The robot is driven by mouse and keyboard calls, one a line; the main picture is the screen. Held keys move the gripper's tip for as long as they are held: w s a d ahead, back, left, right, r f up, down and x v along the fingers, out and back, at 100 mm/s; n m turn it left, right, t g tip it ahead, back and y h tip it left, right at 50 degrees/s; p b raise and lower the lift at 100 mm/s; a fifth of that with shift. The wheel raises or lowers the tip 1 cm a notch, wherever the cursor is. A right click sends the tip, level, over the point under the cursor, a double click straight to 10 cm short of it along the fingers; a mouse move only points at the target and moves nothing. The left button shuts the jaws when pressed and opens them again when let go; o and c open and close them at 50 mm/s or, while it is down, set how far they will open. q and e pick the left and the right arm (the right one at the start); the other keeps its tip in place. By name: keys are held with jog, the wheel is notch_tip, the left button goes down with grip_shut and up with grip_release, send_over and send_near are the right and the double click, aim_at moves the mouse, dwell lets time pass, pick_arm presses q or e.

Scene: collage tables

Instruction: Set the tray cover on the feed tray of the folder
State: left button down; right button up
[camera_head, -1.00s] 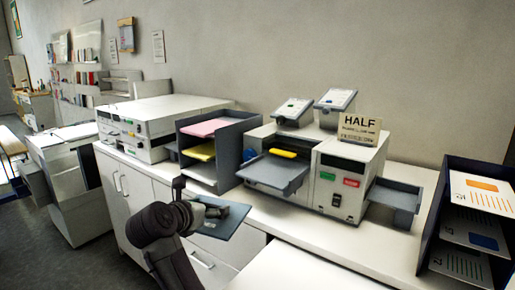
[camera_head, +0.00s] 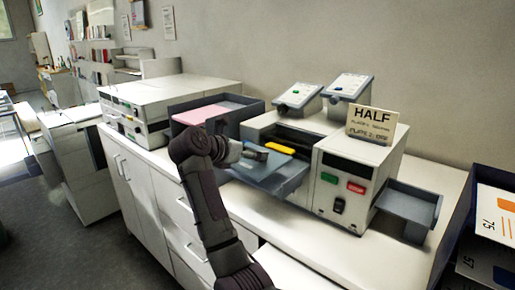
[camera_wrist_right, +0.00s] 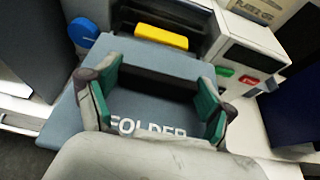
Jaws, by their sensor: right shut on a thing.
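The folder (camera_head: 335,175) is a white machine with a dark feed slot, a yellow piece (camera_head: 279,148) in it and a grey-blue feed tray on its left side. My right gripper (camera_head: 256,155) is over that tray, shut on the tray cover (camera_head: 272,178), a flat grey-blue plate. In the right wrist view the gripper (camera_wrist_right: 158,102) has its green-padded fingers at both ends of a dark bar on the cover (camera_wrist_right: 65,118), with "FOLDER" lettering below. The cover overlaps the feed tray and hides most of it; I cannot tell whether they touch. My left gripper is not in view.
A grey shelf unit (camera_head: 245,103) with pink paper stands left of the folder, beside another white machine (camera_head: 165,100). An output tray (camera_head: 408,205) sticks out on the folder's right. A dark rack (camera_head: 468,215) with printed sheets is at far right. Counter in front (camera_head: 340,245) is clear.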

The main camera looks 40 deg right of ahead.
jog(key=shift+a+f+b, duration=0.35)
jog(key=shift+a+f, duration=0.3)
jog(key=shift+f, duration=0.1)
jog(key=d+f+b, duration=0.1)
jog(key=d+f, duration=0.1)
jog(key=shift+f, duration=0.35)
jog(key=shift+d+b, duration=0.35)
jog(key=shift+b, duration=0.1)
jog(key=shift+b+x, duration=0.55)
jog(key=shift+x, duration=0.95)
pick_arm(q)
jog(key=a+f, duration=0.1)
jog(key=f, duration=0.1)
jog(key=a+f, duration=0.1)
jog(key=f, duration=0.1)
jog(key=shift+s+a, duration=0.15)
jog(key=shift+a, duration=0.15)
pick_arm(e)
jog(key=shift+w+d+r, duration=0.1)
jog(key=shift+r, duration=0.05)
jog(key=o, duration=1.1)
jog(key=shift+c, duration=0.2)
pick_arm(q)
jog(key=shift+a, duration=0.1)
